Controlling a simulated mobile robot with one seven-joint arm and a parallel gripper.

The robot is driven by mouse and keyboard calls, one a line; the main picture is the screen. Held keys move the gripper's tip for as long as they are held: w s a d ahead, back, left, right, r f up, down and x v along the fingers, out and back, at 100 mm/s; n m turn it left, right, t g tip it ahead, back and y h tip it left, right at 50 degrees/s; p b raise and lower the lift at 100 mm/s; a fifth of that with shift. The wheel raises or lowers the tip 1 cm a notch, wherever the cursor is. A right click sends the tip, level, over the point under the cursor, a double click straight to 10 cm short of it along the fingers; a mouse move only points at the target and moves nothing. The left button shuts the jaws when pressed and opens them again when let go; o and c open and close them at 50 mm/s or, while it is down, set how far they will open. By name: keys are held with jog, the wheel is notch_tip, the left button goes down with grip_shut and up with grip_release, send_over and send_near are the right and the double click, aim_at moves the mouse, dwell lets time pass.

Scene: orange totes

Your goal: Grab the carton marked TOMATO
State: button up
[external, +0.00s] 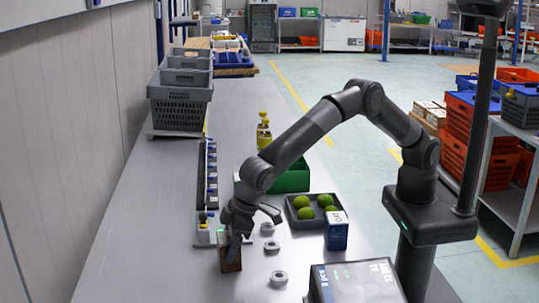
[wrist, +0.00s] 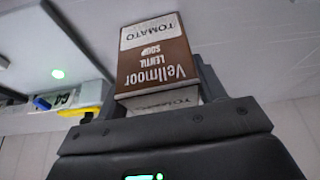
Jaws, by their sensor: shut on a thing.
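A brown carton (external: 231,262) is at the front of the long grey table, below my gripper (external: 235,243). In the wrist view the carton (wrist: 156,62) appears upside down. It has a white band reading TOMATO and a brown face reading "Vellmoor LENTIL SOUP". My gripper is shut on it, with a dark finger at each side. Part of the carton is hidden by the gripper. I cannot tell whether its base touches the table.
A blue carton (external: 336,235) stands to the right, by a dark tray (external: 294,222) of several green fruits. Grey rings (external: 278,278) lie between. A long narrow rack (external: 207,170) is behind to the left. A green bin (external: 291,181) and yellow bottle (external: 264,134) stand farther back.

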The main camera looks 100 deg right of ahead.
jog(key=c, duration=0.3)
jog(key=shift+r, duration=0.1)
